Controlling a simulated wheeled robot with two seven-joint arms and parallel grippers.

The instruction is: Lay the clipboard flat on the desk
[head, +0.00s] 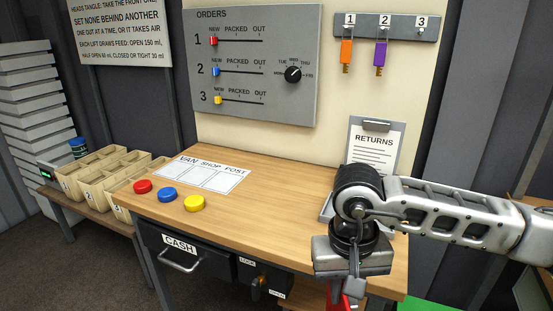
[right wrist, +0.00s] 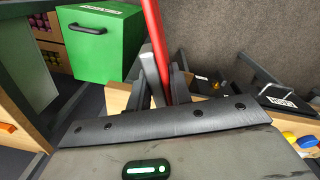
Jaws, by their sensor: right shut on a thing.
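The clipboard (head: 375,148), with a metal clip and a white sheet headed RETURNS, stands upright at the back right of the wooden desk (head: 270,213). Its lower part is hidden behind my right arm. My right gripper (head: 353,290) points down at the desk's front right edge, in front of the clipboard and apart from it. It is shut on a red bar (head: 345,302), which also shows between the fingers in the right wrist view (right wrist: 157,35). What the bar belongs to cannot be told. My left gripper is not in view.
Red (head: 143,187), blue (head: 168,195) and yellow (head: 194,203) discs lie at the desk's left, beside a VAN SHOP POST sheet (head: 203,175). The CASH drawer (head: 185,255) is below. A green box (right wrist: 100,45) shows in the wrist view. The desk's middle is clear.

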